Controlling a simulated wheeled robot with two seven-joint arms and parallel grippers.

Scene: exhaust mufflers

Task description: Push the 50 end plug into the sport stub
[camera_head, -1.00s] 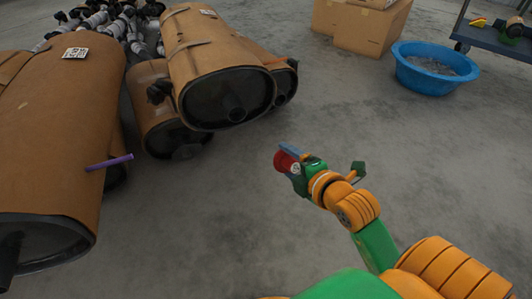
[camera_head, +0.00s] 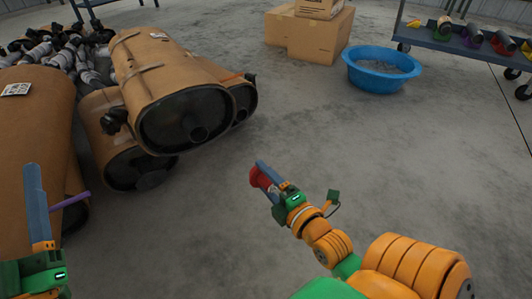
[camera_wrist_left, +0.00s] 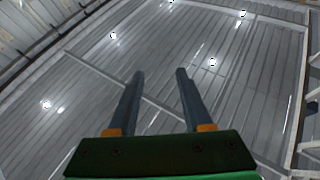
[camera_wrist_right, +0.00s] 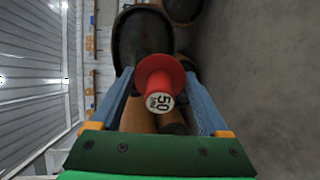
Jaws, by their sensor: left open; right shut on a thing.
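The 50 end plug is red (camera_head: 260,177) with a white face marked "50", which shows in the right wrist view (camera_wrist_right: 159,86). My right gripper (camera_head: 266,178) is shut on it and holds it in the air, apart from the mufflers. Its fingers stand either side of the plug in the right wrist view. A stub (camera_head: 198,133) sticks out of the dark end of the upper brown muffler (camera_head: 165,65); I cannot tell which stub is the sport one. My left gripper (camera_head: 36,200) is at the lower left, open and empty in the left wrist view (camera_wrist_left: 160,72).
A lower muffler (camera_head: 105,120) and a large one at the left (camera_head: 35,115) flank the upper one. A purple rod (camera_head: 70,200) sticks out there. A blue basin (camera_head: 375,85), cardboard boxes (camera_head: 305,40) and a cart (camera_head: 460,45) stand behind. The middle floor is clear.

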